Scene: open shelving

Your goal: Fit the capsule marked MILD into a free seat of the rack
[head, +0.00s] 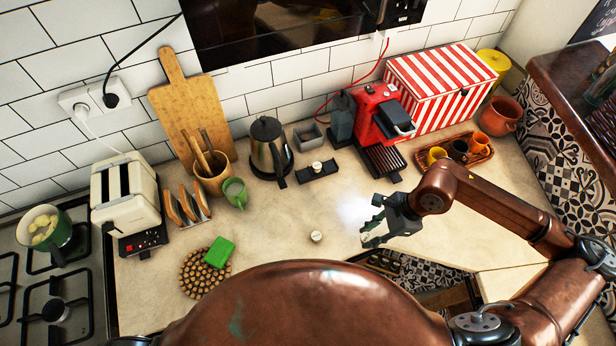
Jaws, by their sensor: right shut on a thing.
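A small black rack (332,168) stands on the counter near the back wall, with one pale-topped capsule (317,167) seated near its middle. Another small pale capsule (316,237) stands on the open counter, in front of the rack. The markings on the capsules are too small to read. My right gripper (371,236) is low over the counter, to the right of the loose capsule and apart from it. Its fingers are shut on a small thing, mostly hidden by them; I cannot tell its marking. My left gripper is not in view.
A kettle (268,147) and a grey bin (308,137) stand behind the rack. A red coffee machine (378,118) is to the right. A green sponge (219,252) lies on a round trivet (195,277). The counter between the rack and loose capsule is clear.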

